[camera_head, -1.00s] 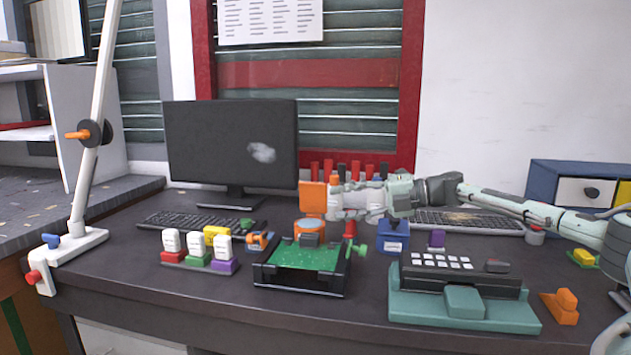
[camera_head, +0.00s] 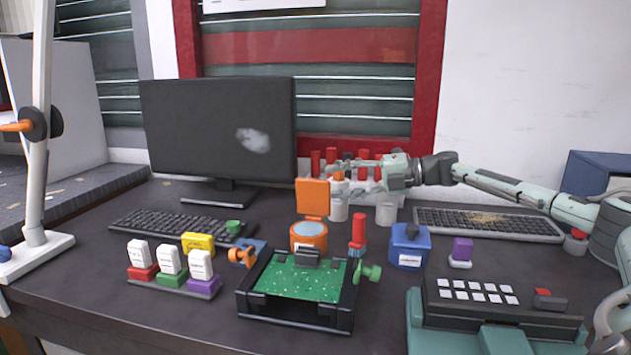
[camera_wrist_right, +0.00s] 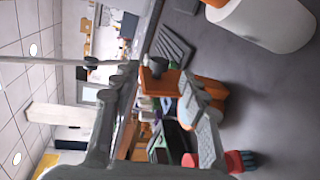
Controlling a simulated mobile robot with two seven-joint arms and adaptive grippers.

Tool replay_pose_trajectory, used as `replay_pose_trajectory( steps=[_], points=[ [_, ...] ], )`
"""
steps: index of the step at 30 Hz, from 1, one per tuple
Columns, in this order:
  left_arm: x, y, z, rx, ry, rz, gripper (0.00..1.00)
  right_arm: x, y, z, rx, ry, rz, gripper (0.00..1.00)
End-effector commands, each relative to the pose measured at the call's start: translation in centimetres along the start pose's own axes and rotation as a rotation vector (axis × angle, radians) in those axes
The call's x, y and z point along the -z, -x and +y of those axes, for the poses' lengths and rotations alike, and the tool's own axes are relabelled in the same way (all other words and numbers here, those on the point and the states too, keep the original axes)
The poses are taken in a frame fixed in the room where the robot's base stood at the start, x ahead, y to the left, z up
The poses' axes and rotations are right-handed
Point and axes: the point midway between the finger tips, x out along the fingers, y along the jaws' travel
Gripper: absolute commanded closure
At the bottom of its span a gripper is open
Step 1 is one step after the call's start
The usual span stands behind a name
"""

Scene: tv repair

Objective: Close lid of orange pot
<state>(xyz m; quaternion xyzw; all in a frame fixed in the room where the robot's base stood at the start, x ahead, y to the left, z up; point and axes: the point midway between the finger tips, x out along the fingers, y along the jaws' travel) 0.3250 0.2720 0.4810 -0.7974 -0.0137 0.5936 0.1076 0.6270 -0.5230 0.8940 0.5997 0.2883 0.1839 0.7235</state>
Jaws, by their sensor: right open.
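The orange pot (camera_head: 309,236) stands on the dark desk in front of the monitor, with a pale blue band around it. Its square orange lid (camera_head: 312,197) stands open, upright at the pot's back. In the right wrist view the turned picture shows the lid (camera_wrist_right: 154,84) and the pot (camera_wrist_right: 211,92) beyond my fingers. My right gripper (camera_head: 340,168) is open and empty, above and to the right of the lid's top edge, in front of the red-topped bottles. Its exact distance from the lid is hard to tell. My left gripper is not in view.
A green circuit board in a black holder (camera_head: 252,303) lies in front of the pot. A red-handled brush (camera_head: 358,233) and a blue container (camera_head: 409,248) stand to the pot's right. White cups (camera_head: 338,210) stand behind. The monitor (camera_head: 220,130) and keyboard (camera_head: 180,228) are to the left.

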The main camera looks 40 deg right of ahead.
Motion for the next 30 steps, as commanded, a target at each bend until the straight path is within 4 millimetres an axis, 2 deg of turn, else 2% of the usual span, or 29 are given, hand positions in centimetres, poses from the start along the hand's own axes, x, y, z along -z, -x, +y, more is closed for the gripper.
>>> replay_pose_trajectory(
  steps=[3, 9, 14, 21, 23, 30],
  points=[
    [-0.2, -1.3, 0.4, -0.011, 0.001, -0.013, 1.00, 0.0, -2.2, 0.4, -0.006, 0.000, 0.002, 0.56],
    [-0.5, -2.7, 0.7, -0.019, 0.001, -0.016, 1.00, 0.0, -4.9, 0.3, -0.004, 0.001, 0.001, 0.56],
    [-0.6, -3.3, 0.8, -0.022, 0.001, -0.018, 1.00, 0.0, -5.9, 0.2, -0.001, 0.001, -0.001, 0.56],
    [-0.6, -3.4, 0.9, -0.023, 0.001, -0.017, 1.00, 0.0, -6.0, 0.1, -0.001, 0.001, 0.000, 0.56],
    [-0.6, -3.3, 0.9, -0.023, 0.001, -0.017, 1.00, 0.0, -6.0, 0.1, -0.001, 0.001, 0.000, 0.61],
    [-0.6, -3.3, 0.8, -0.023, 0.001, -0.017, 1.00, 0.0, -6.0, 0.1, -0.001, 0.001, 0.000, 0.90]
  ],
)
